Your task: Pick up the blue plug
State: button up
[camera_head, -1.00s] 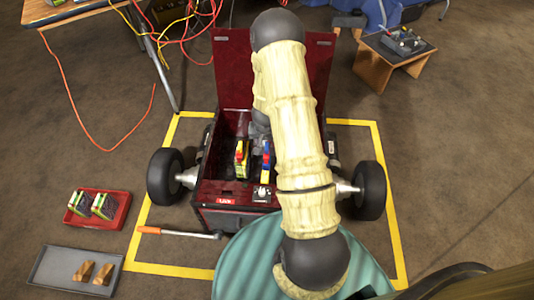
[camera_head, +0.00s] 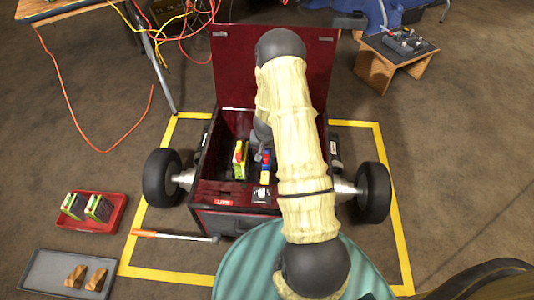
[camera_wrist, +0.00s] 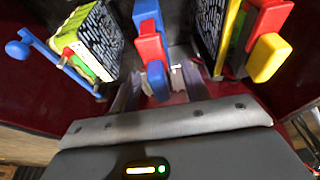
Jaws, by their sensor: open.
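In the wrist view a blue-ended piece with a red middle (camera_wrist: 157,80), which looks like the blue plug, stands between the fingers of my gripper (camera_wrist: 160,88). The fingers are apart, one on each side; I cannot tell whether they touch it. To the left is a yellow-green unit (camera_wrist: 85,40) with a blue lever (camera_wrist: 40,55). In the head view red, blue and yellow parts (camera_head: 265,166) show inside the dark red box; my arm hides part of its inside.
The open dark red box (camera_head: 210,192) has its lid raised behind, a wheel on each side and a "LIVE" label in front. Yellow tape surrounds it. A red tray (camera_head: 119,222), a grey tray (camera_head: 40,284) and an orange-handled tool (camera_head: 172,235) lie at left. A small wooden stand (camera_head: 374,72) is at right.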

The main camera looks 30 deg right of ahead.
jog(key=shift+f, duration=0.45)
jog(key=shift+w+r, duration=0.1)
jog(key=shift+d, duration=0.1)
grip_shut()
jog(key=shift+r, duration=0.1)
notch_tip(320, 180, up, 10)
jog(key=p, duration=0.5)
jog(key=shift+p, duration=0.3)
jog(key=shift+f, duration=0.2)
